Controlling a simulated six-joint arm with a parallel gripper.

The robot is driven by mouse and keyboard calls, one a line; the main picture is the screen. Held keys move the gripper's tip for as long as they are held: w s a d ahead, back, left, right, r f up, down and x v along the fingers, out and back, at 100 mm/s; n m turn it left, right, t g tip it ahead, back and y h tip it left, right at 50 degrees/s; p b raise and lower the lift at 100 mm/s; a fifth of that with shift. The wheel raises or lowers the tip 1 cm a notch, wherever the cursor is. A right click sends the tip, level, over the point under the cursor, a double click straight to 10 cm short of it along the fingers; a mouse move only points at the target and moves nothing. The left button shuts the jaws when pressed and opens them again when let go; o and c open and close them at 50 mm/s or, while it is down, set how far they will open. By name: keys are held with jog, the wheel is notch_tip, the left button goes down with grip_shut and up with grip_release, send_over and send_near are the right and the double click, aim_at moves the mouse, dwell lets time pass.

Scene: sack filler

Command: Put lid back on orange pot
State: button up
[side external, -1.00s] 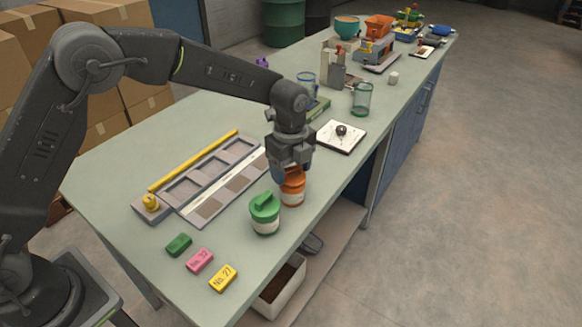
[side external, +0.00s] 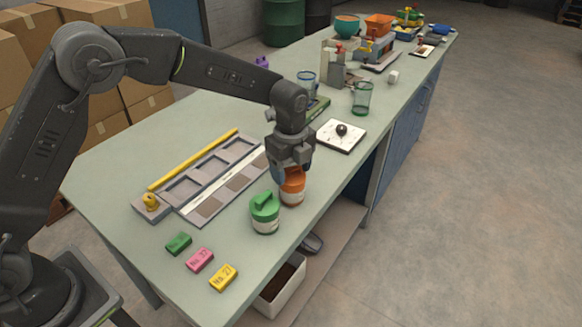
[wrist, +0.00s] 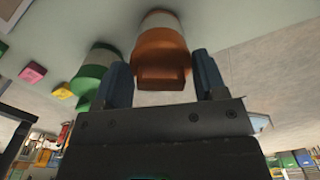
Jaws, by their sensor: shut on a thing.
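The orange pot (side external: 291,199) stands upright on the bench, with a pale body and an orange top. Its orange lid (wrist: 161,48) is at the pot's top in the wrist view, with its grip between my fingers. My gripper (wrist: 162,82) is shut on the orange lid, directly above the pot. In the side view my gripper (side external: 291,172) hides much of the lid. I cannot tell whether the lid is fully seated.
A green-lidded pot (side external: 265,213) stands close at the left. Green, pink (side external: 200,260) and yellow (side external: 223,278) blocks lie near the front. A grey compartment tray (side external: 210,180) lies behind left. A white board (side external: 341,136) lies behind right. The bench's right edge is near.

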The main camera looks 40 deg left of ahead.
jog(key=o, duration=1.1)
jog(key=shift+r, duration=3.5)
jog(key=shift+c, duration=0.4)
grip_shut()
jog(key=shift+f, duration=0.1)
